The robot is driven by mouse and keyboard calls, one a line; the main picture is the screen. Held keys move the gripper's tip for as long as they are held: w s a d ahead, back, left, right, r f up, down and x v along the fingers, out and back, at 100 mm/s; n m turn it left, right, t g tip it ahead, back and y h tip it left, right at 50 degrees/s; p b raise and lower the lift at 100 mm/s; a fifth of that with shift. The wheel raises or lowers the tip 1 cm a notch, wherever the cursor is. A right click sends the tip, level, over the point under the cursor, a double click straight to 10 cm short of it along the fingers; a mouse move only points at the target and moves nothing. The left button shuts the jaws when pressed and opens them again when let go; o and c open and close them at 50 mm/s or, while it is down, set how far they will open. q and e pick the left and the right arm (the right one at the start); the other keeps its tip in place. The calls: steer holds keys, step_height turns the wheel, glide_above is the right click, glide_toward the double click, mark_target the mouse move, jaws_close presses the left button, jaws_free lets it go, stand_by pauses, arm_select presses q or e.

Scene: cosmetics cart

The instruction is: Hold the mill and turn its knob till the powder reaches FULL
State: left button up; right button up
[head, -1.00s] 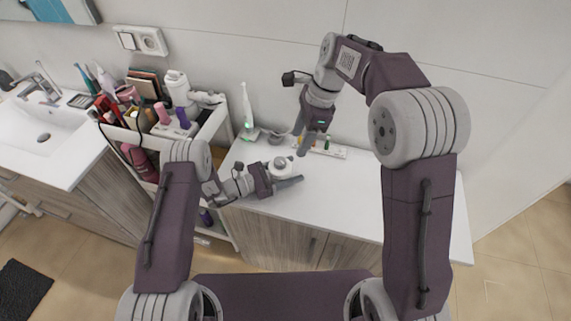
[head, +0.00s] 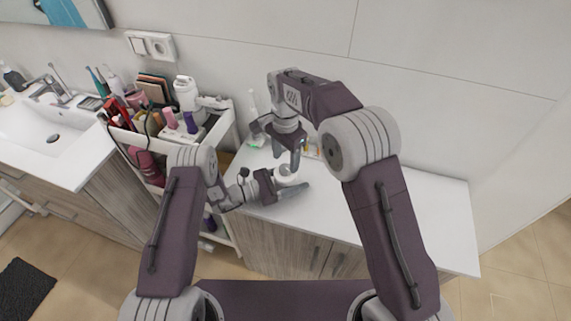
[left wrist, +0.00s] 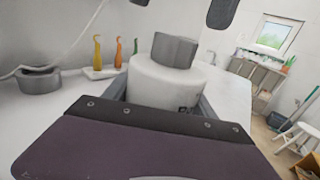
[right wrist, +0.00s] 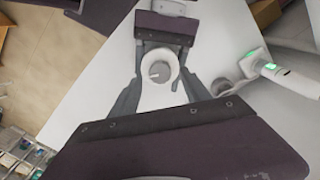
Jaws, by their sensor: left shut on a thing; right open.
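The mill (head: 286,177) stands on the white counter in the head view, partly hidden by both grippers. In the left wrist view its white round body (left wrist: 165,84) carries a grey knob (left wrist: 175,48) on top. My left gripper (head: 292,189) is shut around the body from the side. My right gripper (head: 287,157) is open, pointing down above the mill. In the right wrist view its fingers are spread on either side of the mill's white rim (right wrist: 160,66), seen from above. They look apart from the knob. The powder level and FULL mark cannot be made out.
A white toothbrush with a green light (right wrist: 285,76) and a small grey bowl (right wrist: 227,89) stand near the mill. Yellow, orange and green hooked pieces stand on a white strip (left wrist: 98,73) behind. A crowded cart (head: 215,132) is at left. The counter's right part (head: 435,210) is clear.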

mark_target(286, 168)
steer(key=shift+f, duration=1.55)
jaws_close()
